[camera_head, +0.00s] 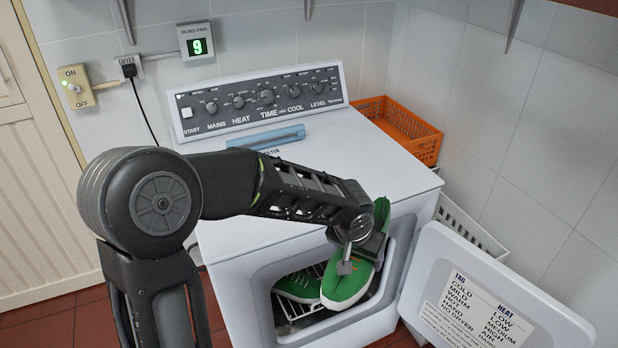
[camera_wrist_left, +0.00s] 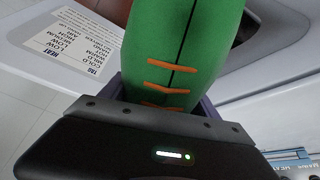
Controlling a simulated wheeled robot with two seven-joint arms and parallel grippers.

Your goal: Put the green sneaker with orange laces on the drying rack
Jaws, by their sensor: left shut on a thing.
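My left gripper (camera_head: 358,258) is shut on the green sneaker (camera_head: 345,283) at the dryer's open front. The sneaker is tilted, with its toe end low in the doorway and its other end up near the dryer's top edge. Its orange laces (camera_wrist_left: 170,89) show in the left wrist view, where the green upper fills the middle. A second green shoe (camera_head: 299,284) sits on the wire drying rack (camera_head: 291,309) inside the dryer, left of the held one. I cannot tell whether the held sneaker touches the rack. My right gripper is not in view.
The dryer door (camera_head: 486,300) hangs open to the right, close to the held sneaker. A white crate (camera_head: 467,229) stands behind the door.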

